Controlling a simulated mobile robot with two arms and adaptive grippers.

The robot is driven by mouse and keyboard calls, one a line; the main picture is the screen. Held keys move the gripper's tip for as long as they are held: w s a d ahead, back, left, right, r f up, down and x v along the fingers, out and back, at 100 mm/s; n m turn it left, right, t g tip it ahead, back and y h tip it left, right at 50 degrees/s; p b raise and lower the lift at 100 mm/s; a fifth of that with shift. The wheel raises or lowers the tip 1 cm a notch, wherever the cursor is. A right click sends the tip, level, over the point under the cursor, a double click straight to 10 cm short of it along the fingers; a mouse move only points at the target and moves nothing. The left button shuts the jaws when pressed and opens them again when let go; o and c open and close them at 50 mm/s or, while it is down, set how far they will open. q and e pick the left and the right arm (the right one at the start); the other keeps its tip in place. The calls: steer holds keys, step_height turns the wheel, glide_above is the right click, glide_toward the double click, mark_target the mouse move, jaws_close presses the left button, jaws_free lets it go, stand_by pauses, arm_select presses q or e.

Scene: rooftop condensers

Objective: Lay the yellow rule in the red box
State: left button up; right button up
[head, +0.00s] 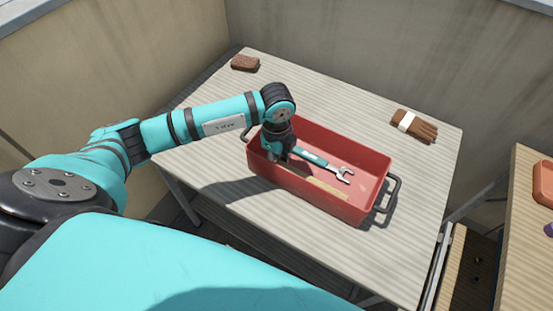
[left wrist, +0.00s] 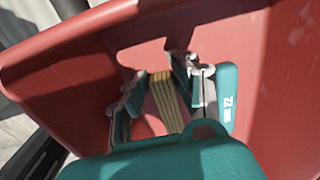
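The red box (head: 350,206) stands on the slatted table, and its red inside fills much of the left wrist view (left wrist: 60,85). The yellow rule (head: 328,189) is in the box, lying low along its near side in the head view. In the left wrist view the folded rule (left wrist: 165,97) shows between the fingers. My left gripper (left wrist: 160,78) points down into the box, with its fingers apart on either side of the rule and small gaps seen. In the head view its tips are partly hidden by the box. My right gripper is not in view.
A spanner (head: 340,172) with a teal handle lies in the box beside the rule. A brown block (head: 245,62) and a brown glove (head: 415,125) lie toward the table's back. The table (head: 330,95) is clear around the box. Another table (head: 525,240) stands at right.

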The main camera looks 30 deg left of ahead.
arm_select(q)
step_height(320, 180, up, 12)
steer(key=shift+r, duration=0.15)
stand_by(0.6)
